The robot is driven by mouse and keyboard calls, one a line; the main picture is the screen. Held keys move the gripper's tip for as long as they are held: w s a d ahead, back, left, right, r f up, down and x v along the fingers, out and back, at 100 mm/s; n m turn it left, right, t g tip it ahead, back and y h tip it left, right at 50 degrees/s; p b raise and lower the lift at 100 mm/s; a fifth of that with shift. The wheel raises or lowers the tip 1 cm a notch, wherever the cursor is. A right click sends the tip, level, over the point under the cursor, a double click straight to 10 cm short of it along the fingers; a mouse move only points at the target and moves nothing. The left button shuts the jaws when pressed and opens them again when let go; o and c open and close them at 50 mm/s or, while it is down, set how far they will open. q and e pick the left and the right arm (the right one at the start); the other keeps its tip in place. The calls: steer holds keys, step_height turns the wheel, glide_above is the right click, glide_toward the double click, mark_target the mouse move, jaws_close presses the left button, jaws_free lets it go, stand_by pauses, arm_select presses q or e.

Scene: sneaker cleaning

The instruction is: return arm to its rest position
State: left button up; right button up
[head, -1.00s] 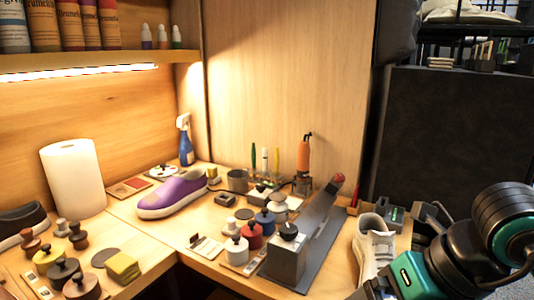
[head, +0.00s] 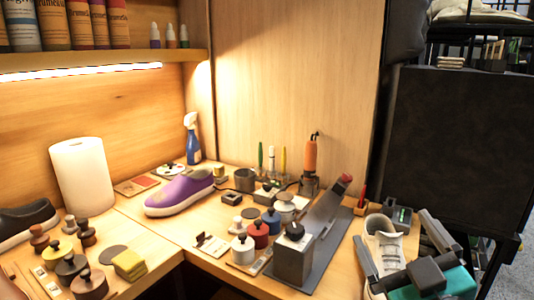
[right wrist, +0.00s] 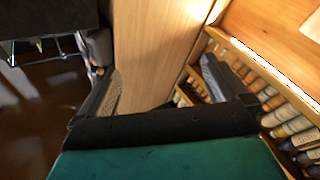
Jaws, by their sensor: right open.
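My right gripper (head: 391,226) is at the lower right of the head view, its two fingers spread apart with nothing held. In the head view a white sneaker (head: 385,246) on the bench shows between the fingers, partly covered by the gripper. In the right wrist view the open fingers (right wrist: 158,75) frame a wooden panel, with no object between them. My left gripper is not in view.
A grey metal stand (head: 325,232) is left of the gripper. A purple sneaker (head: 180,193), a paper roll (head: 83,176), a blue spray bottle (head: 192,140) and several jars share the bench. A dark cabinet (head: 455,150) is behind the gripper. Bottles (right wrist: 290,115) line a shelf.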

steer(key=s+d+f+m+g+h, duration=0.2)
steer(key=s+f+g, duration=0.15)
steer(key=f, duration=0.45)
steer(key=s+d+f+m+g+h, duration=0.1)
steer(key=s+d+f+m+g, duration=0.1)
steer(key=f+g, duration=0.5)
steer(key=s+a+f+g+y, duration=0.1)
steer(key=s+a+f+g, duration=0.1)
steer(key=s+f+g, duration=0.8)
arm_select(q)
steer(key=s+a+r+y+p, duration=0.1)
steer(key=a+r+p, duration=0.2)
steer(key=p, duration=0.6)
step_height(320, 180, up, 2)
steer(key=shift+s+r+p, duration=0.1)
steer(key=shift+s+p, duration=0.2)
arm_select(e)
steer(key=w+a+t, duration=0.1)
steer(key=t, duration=0.2)
steer(key=w+a+f+t+y, duration=0.1)
steer(key=t, duration=0.3)
steer(key=w+a+t+y, duration=0.1)
steer(key=w+t, duration=0.1)
steer(key=t, duration=0.2)
steer(key=shift+a+f+n, duration=0.1)
steer(key=shift+f+n, duration=0.15)
steer(key=shift+n, duration=0.15)
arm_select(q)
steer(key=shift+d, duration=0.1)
